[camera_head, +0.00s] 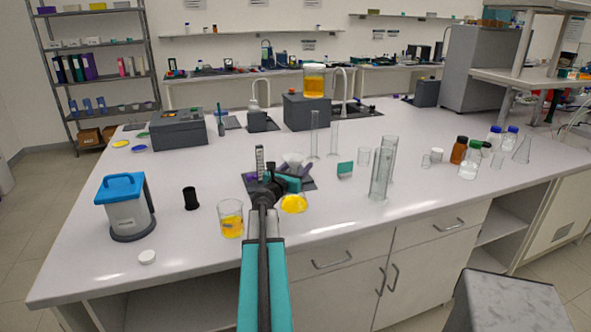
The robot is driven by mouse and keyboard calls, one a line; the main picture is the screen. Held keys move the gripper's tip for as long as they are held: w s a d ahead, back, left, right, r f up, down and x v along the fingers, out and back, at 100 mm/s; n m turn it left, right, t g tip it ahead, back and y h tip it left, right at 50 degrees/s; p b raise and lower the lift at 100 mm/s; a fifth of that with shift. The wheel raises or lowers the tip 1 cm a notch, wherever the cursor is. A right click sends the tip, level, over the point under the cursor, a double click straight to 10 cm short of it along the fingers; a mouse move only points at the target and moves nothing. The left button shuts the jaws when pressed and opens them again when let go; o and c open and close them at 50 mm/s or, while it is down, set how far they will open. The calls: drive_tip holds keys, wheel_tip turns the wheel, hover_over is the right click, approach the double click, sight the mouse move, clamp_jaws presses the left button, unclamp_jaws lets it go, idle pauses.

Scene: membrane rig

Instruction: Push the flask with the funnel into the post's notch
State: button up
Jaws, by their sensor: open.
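The flask (294,204) stands on the white bench, with yellow liquid in its base. A pale funnel (292,160) shows above it. My gripper (288,183) is open, with its teal and dark parts in front of the flask's neck. I cannot tell whether it touches the flask. A narrow grey upright post (260,160) rises just behind and left of my gripper. Its notch is not clear, as my gripper and arm cover its lower part. A dark plate (308,184) lies under this area, partly hidden.
A beaker of yellow liquid (231,220) stands close left of my arm, with a black cup (190,198) beyond it. Tall glass cylinders (380,175) and a small teal block (345,170) stand to the right. The bench's front edge is near; its front right is clear.

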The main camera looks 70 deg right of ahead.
drive_tip(key=shift+d, duration=0.2)
drive_tip(key=shift+c, duration=0.5)
clamp_jaws()
drive_tip(key=shift+w+d, duration=2)
drive_tip(key=shift+d, duration=0.25)
drive_tip(key=shift+w+d, duration=0.1)
drive_tip(key=shift+w+d, duration=1.9)
drive_tip(key=shift+d, duration=0.2)
drive_tip(key=shift+w, duration=0.1)
drive_tip(key=shift+o, duration=0.5)
unclamp_jaws()
